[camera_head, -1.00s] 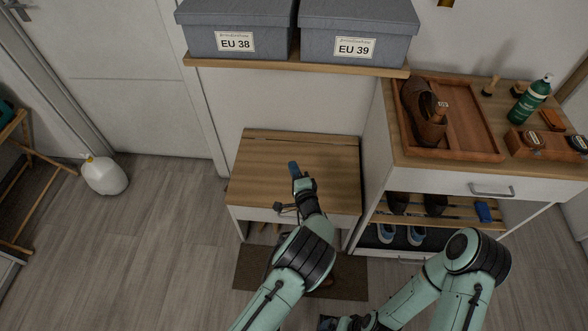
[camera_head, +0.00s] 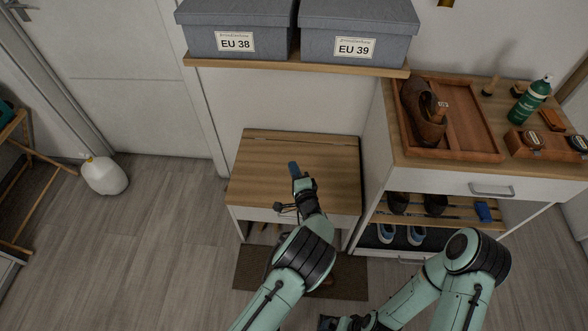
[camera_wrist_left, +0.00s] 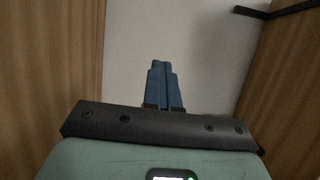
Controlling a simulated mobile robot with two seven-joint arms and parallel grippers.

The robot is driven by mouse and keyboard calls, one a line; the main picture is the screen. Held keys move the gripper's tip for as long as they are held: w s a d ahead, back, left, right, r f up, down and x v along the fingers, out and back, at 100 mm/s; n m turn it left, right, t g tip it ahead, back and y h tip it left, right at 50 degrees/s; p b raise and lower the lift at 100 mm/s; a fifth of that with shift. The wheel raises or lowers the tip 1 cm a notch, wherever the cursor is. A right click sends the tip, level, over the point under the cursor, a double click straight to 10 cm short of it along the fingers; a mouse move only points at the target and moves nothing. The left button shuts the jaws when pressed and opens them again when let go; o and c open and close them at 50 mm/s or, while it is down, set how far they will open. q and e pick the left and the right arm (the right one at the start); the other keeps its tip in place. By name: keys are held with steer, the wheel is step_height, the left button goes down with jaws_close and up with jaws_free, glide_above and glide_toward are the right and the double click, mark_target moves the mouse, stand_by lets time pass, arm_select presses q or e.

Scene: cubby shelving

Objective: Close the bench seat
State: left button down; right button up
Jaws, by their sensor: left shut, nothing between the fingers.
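The bench (camera_head: 258,221) stands against the wall in the head view. Its wooden seat (camera_head: 258,170) lies flat and looks lowered over the white body. My left gripper (camera_head: 293,167) is over the middle of the seat, and its blue fingers are together with nothing between them. The shut fingers also show in the left wrist view (camera_wrist_left: 163,84), in front of a pale surface with wood on both sides. I cannot tell whether the fingers touch the seat.
A shoe cabinet (camera_head: 470,180) with a wooden tray (camera_head: 470,125) stands close on the bench's right. Grey boxes (camera_head: 232,42) sit on a shelf (camera_head: 290,67) above. A white jug (camera_head: 105,176) stands on the left floor.

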stand_by(0.3)
arm_select(q)
steer(key=c, duration=1.2)
jaws_free()
steer(key=p+v, duration=0.1)
steer(key=v, duration=1.2)
steer(key=shift+s, duration=0.2)
